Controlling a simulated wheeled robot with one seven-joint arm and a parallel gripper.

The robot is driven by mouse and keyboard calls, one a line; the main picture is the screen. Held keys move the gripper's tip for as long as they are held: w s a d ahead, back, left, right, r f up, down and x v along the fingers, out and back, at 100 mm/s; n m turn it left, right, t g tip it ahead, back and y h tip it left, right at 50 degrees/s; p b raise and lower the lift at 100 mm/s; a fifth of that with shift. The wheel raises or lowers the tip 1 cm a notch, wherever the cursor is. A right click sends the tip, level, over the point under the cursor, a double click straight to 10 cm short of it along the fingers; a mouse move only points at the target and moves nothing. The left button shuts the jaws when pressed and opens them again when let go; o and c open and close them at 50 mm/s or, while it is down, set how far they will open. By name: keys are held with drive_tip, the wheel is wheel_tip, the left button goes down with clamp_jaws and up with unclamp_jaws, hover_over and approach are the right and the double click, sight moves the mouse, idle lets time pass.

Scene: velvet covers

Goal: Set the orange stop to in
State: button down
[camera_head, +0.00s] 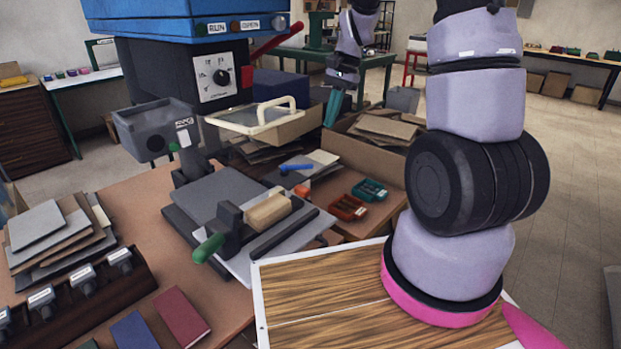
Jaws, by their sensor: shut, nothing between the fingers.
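A small orange knob (234,26), which looks like the orange stop, sits on the front band of the blue machine head (190,8) at the upper left. My gripper (332,122) has teal fingers, points down and is shut and empty. It hangs to the right of the machine, over the far side of the bench, apart from the knob.
A red lever (276,40) juts from the machine's right side, between the head and my gripper. Below are a dial plate (217,76), a cream-handled frame (262,118) and an open cardboard box (392,150). My arm blocks the right foreground.

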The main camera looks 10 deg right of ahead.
wheel_tip(320, 180, down, 7)
drive_tip(key=w+m+g, duration=0.1)
approach(296, 199)
wheel_tip(296, 199, down, 5)
drive_tip(key=w+d, duration=0.2)
drive_tip(key=d, duration=0.1)
drive_tip(key=shift+s+a+f, duration=0.1)
drive_tip(key=shift+s+a, duration=0.1)
drive_tip(key=shift+a, duration=0.35)
drive_tip(key=s+a, duration=0.1)
drive_tip(key=a, duration=0.1)
drive_tip(key=s+a, duration=0.2)
drive_tip(key=shift+s+a, duration=0.15)
drive_tip(key=shift+a, duration=0.25)
